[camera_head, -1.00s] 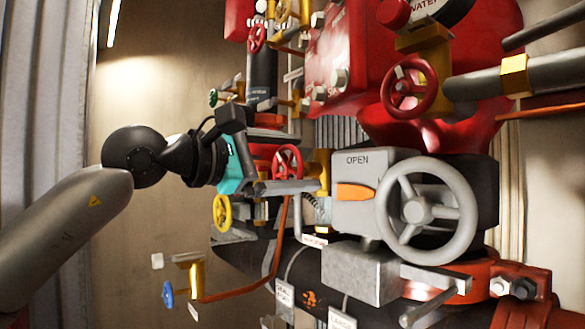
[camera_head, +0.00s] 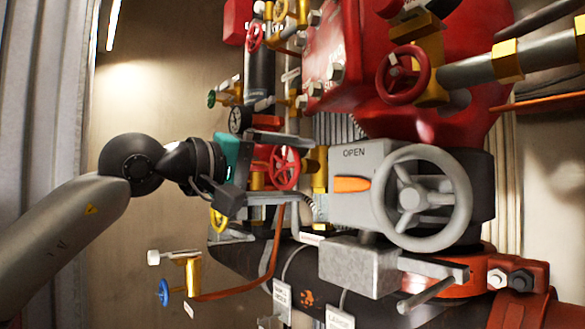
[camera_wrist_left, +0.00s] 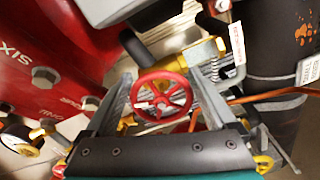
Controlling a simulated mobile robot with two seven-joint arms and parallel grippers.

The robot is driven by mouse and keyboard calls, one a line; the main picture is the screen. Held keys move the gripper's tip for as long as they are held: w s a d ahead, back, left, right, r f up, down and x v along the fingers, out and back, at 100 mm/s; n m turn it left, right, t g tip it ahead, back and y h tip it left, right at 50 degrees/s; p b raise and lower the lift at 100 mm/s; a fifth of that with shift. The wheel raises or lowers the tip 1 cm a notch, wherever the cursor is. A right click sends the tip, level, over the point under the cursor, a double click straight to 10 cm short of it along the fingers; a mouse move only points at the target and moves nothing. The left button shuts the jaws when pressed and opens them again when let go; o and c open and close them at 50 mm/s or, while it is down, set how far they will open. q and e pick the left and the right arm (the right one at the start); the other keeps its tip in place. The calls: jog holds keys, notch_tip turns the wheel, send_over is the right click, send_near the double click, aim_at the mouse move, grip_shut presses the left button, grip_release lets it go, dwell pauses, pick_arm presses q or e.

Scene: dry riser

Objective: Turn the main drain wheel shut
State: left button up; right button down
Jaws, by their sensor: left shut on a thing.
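A small red spoked handwheel (camera_head: 288,167) faces me at the middle of the riser, on a brass valve (camera_head: 319,168). My left gripper (camera_head: 295,170) is at this wheel, one finger above it and one below, shut on its rim. The left wrist view shows the red wheel (camera_wrist_left: 176,94) between the two grey fingers (camera_wrist_left: 162,90). I cannot read a label naming this wheel. My right gripper is not in view.
A large grey handwheel (camera_head: 421,197) and a grey box (camera_head: 350,205) marked OPEN stand close to the right. A larger red handwheel (camera_head: 403,74) is above. Free room lies left, before the wall.

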pick_arm(q)
jog(key=m, duration=0.5)
jog(key=shift+w+a+f+m, duration=0.25)
jog(key=shift+f+m, duration=0.05)
jog(key=shift+f, duration=0.05)
jog(key=m, duration=0.3)
jog(key=shift+w+a+f+m, duration=0.1)
jog(key=shift+w+a+m, duration=0.1)
jog(key=shift+m, duration=0.1)
jog(key=shift+w+m, duration=0.1)
jog(key=shift+m, duration=0.7)
jog(key=o, duration=0.9)
jog(key=shift+o, duration=0.7)
